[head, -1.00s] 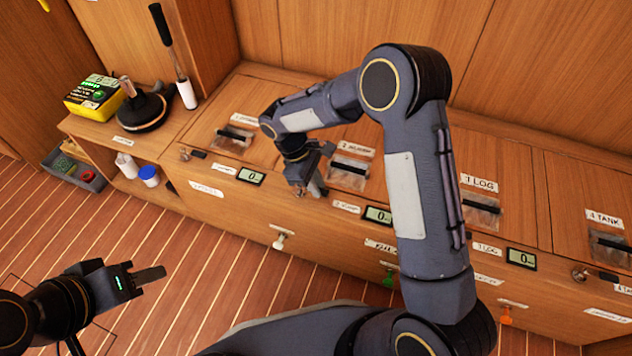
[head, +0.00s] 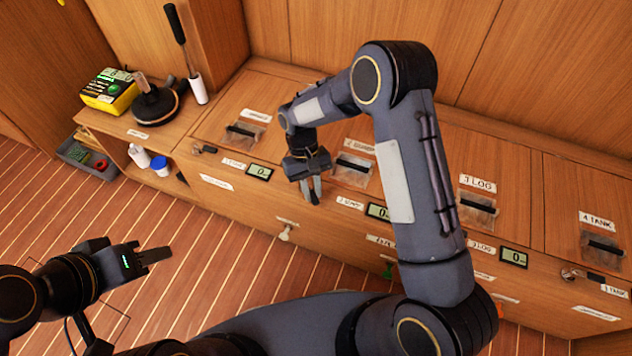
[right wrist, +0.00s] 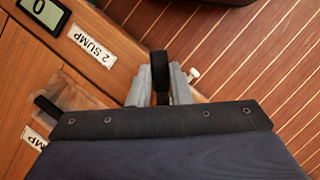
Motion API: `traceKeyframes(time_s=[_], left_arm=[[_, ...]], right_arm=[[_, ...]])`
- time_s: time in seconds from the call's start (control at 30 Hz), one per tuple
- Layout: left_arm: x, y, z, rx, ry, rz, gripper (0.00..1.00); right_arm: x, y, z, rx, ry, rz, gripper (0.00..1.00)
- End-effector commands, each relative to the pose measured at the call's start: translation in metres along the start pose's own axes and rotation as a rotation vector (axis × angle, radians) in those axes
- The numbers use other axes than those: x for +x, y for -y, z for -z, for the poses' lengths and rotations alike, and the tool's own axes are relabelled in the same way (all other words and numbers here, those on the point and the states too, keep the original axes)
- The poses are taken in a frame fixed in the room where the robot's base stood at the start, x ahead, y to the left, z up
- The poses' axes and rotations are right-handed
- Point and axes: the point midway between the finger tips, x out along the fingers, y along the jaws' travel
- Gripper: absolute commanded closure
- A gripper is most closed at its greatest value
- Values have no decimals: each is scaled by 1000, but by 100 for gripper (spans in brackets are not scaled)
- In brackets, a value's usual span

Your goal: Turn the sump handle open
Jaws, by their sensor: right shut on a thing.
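The black sump handle (right wrist: 160,64) shows in the right wrist view, sticking up between the grey fingers of my right gripper (right wrist: 160,90). The fingers are shut on it, beside the "2 SUMP" label (right wrist: 91,47). In the head view, my right gripper (head: 312,190) is at the front top edge of the locker bench, left of the same label (head: 350,202). My left gripper (head: 156,256) hangs over the floor at lower left, away from the bench. Its finger gap is unclear.
Similar handles stand at the left locker (head: 204,149) and the tank locker (head: 580,274). Small displays (head: 259,172) line the bench edge. A white drain knob (head: 286,234) and a green one (head: 388,270) stick out below. The floor at left is open.

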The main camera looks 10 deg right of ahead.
Motion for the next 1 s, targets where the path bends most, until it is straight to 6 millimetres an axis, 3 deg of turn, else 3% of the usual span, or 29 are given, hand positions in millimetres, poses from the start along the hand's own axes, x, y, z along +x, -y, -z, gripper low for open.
traceKeyframes(time_s=[0.6,1.0], left_arm=[[-21,-10,11,0,0,0,64],[-27,-12,13,0,0,0,64]], right_arm=[[-5,24,6,514,-1,214,100],[-6,31,12,696,-2,290,100]])
